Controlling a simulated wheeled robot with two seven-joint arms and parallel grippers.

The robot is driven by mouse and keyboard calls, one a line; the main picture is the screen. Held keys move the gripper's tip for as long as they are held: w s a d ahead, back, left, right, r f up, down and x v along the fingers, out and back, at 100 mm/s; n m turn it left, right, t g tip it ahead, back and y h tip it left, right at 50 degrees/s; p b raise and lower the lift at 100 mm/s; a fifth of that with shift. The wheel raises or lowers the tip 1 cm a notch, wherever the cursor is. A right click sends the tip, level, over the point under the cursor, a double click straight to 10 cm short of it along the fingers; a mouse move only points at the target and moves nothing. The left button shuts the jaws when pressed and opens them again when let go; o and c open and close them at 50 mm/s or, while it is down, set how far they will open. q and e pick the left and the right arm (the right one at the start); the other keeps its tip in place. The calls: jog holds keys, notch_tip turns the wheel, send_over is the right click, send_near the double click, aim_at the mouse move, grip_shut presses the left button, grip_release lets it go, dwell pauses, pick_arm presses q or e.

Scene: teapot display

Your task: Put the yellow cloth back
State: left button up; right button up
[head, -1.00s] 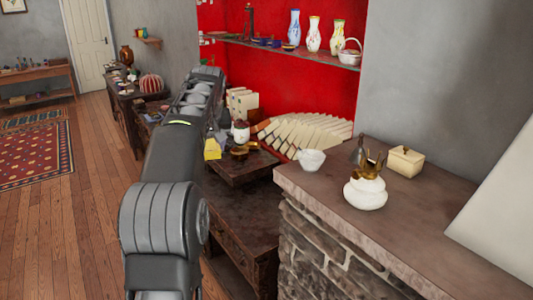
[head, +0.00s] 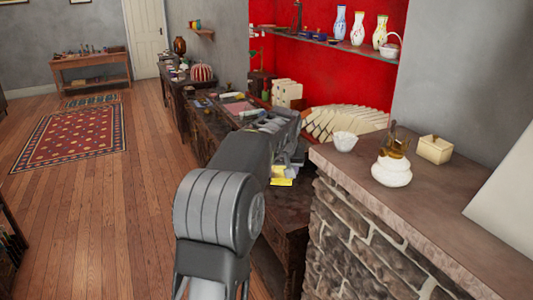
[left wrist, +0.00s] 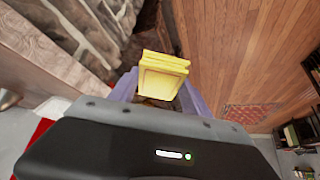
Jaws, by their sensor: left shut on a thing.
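The yellow cloth (left wrist: 163,76) is a folded, boxy bundle held between the fingers of my left gripper (left wrist: 160,95) in the left wrist view. In the head view the cloth (head: 282,178) shows as a small yellow patch at the end of my left arm, beside the stone-fronted ledge. My left gripper (head: 284,168) is shut on it, partly hidden by my own forearm. Wooden floor shows beyond the cloth in the left wrist view. My right gripper is not in view.
A stone-fronted ledge (head: 330,160) on the right bears a white bowl (head: 345,142), a white pot (head: 391,172) and a cream box (head: 435,149). A dark cabinet (head: 205,128) with small items runs along the wall. The wooden floor (head: 105,215) at left is open.

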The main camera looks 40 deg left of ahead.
pick_arm(q)
jog(key=s+d+f+m+h+b, duration=0.1)
jog(key=d+f, duration=0.3)
jog(key=d, duration=0.7)
jog(key=d+f+m+t+h+b, duration=0.1)
jog(key=d+f+m, duration=0.3)
jog(key=d, duration=0.7)
jog(key=s+d+f+m+h+b, duration=0.1)
jog(key=d+f+m+h, duration=0.1)
jog(key=d+f, duration=0.4)
jog(key=d, duration=0.5)
jog(key=shift+s+m+t, duration=0.3)
jog(key=shift+m, duration=0.1)
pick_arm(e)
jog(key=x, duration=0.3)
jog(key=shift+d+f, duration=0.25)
pick_arm(q)
jog(key=shift+d, duration=0.1)
